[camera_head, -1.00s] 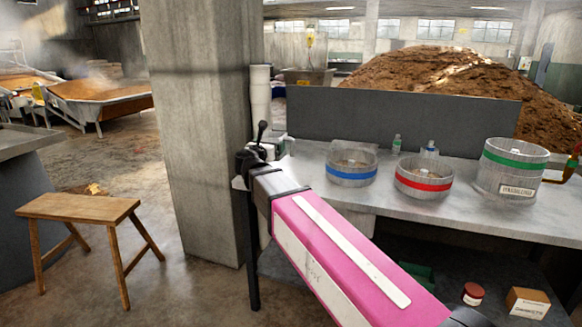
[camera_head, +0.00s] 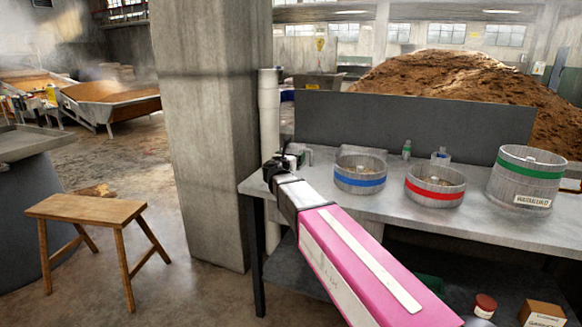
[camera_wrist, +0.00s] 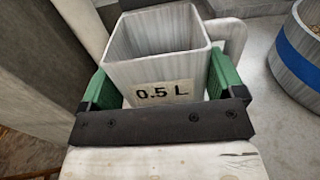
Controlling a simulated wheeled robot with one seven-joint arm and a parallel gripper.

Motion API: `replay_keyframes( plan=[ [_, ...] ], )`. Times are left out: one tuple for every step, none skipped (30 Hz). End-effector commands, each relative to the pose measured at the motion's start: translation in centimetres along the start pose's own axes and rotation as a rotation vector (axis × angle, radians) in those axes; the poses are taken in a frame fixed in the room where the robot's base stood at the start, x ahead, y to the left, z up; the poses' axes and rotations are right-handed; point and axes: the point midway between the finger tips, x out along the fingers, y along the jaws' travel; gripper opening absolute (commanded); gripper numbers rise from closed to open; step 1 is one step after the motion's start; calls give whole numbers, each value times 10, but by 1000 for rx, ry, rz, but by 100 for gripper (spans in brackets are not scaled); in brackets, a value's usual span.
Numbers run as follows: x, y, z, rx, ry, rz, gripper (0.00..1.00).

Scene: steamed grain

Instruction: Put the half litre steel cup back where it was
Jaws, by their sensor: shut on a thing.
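The half litre cup (camera_wrist: 155,50) is a square, open-topped steel cup marked "0.5 L", with a handle on its right side. In the wrist view it stands upright between the green fingers of my gripper (camera_wrist: 160,80), which is shut on it. In the head view my gripper (camera_head: 287,160) is at the left end of the steel counter (camera_head: 400,207), and the cup is small and mostly hidden there. I cannot tell whether the cup's base touches the counter.
A blue-banded tub (camera_head: 360,173), a red-banded tub (camera_head: 435,186) and a taller green-banded tub (camera_head: 526,178) stand to the right. Small bottles (camera_head: 407,149) are behind them. A grey panel (camera_head: 400,128) backs the counter. A concrete pillar (camera_head: 208,130) rises at left.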

Motion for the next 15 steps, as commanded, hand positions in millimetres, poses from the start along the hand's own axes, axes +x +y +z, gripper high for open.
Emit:
replay_keyframes(
  plan=[
    [0, 0, -2, -1, 0, 0, 22],
    [0, 0, -4, -2, 0, 0, 22],
    [0, 0, -8, -2, 0, 0, 22],
    [0, 0, -11, -2, 1, 0, 22],
    [0, 0, -15, -2, 1, 0, 22],
    [0, 0, -21, -2, 1, 0, 22],
    [0, 0, -25, -3, 1, 0, 22],
    [0, 0, -29, -3, 1, 0, 22],
    [0, 0, -33, -2, 1, 0, 22],
    [0, 0, -36, -2, 1, 0, 22],
    [0, 0, -39, -2, 1, 0, 22],
    [-1, 0, -40, -2, 0, 0, 22],
    [0, 0, -40, -2, 0, 0, 22],
    [-1, 0, -40, -2, 0, 0, 22],
    [-1, 0, -40, -1, -1, 0, 22]
  ],
)
